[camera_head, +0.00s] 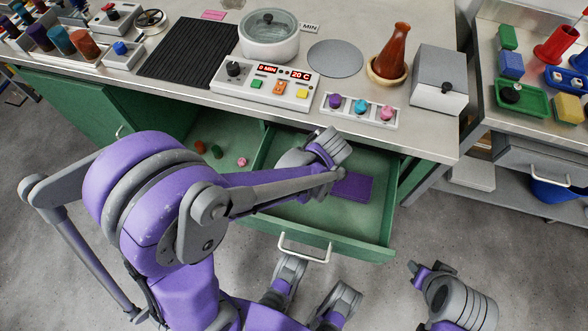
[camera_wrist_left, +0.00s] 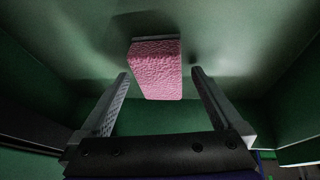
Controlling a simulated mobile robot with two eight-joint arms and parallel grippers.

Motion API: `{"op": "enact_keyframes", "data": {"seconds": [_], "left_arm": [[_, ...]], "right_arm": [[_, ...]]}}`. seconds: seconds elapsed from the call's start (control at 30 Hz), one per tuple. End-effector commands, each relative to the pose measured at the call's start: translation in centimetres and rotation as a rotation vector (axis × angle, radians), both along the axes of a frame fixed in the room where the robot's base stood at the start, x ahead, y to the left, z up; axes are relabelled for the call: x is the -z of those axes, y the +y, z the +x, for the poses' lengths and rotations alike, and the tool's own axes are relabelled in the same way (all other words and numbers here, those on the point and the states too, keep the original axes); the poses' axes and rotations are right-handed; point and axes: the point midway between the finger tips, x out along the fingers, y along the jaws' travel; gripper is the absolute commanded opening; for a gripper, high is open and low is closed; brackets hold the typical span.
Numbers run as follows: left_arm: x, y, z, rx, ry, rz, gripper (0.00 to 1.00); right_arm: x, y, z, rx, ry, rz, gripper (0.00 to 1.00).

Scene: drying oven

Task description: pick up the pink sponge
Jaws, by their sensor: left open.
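The pink sponge (camera_wrist_left: 157,68) shows in the left wrist view as a rough pink block. It lies ahead of my left gripper (camera_wrist_left: 161,78), in line with the gap between the fingers. The fingers are apart, with green floor visible on both sides of the sponge; I see no contact. In the head view my left gripper (camera_head: 335,146) reaches into the open green drawer (camera_head: 300,219), near the worktop's front edge. I cannot make out the sponge there; the gripper or worktop hides it. Part of my right arm, probably its gripper (camera_head: 422,272), shows at lower right, its fingers unclear.
A purple sheet (camera_head: 353,186) lies in the drawer. The worktop (camera_head: 190,98) overhangs its back and carries a control panel (camera_head: 264,85), a pot (camera_head: 269,40) and a brown flask (camera_head: 395,52). The drawer's front wall and handle (camera_head: 304,248) face me.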

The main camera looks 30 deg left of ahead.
Motion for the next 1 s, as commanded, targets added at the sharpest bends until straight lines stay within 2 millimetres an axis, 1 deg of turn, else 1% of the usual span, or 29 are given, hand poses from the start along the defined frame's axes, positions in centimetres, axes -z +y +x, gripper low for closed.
{"op": "enact_keyframes", "data": {"seconds": [0.03,0.23,0.27,0.4,0.7,1.0], "left_arm": [[0.24,0.12,0.01,0.000,0.000,0.000,1.00],[0.20,0.12,0.01,0.000,0.000,0.000,1.00],[0.19,0.13,0.01,0.000,0.000,0.000,0.98],[0.19,0.12,0.01,0.000,0.000,0.000,0.73],[0.18,0.10,0.01,0.000,0.000,0.000,0.20],[-0.04,0.01,0.02,0.000,0.000,0.000,0.20]], "right_arm": [[0.11,0.00,0.00,0.000,0.000,0.000,0.45],[0.03,0.00,0.00,0.000,0.000,0.000,0.45],[0.03,0.00,0.00,0.000,0.000,0.000,0.45],[0.03,0.00,0.00,0.000,0.000,0.000,0.45],[0.04,0.00,0.01,0.000,0.000,0.000,0.45],[-0.09,0.00,0.00,0.000,0.000,0.000,0.45]]}}
